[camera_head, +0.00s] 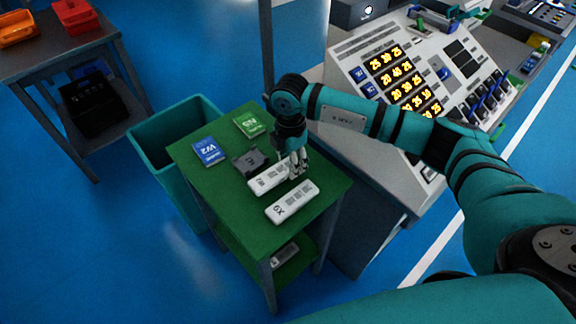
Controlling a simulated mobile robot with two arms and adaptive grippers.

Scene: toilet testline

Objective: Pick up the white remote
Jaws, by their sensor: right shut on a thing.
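Two white remotes lie on the green table top. The upper white remote (266,179) has its right end at my right gripper (297,172). The other white remote (292,203), marked 6X, lies just below it, nearer the front edge. My right gripper points down and its fingers are shut on the right end of the upper remote, which partly hides behind them. I cannot tell whether that remote is clear of the table top. My left gripper is not in view.
The green table (320,187) also holds a blue box (209,151), a green box (250,123) and a dark part (248,161). A white item (285,254) lies on its lower shelf. A teal bin (160,142) stands left; a control console (400,85) stands right.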

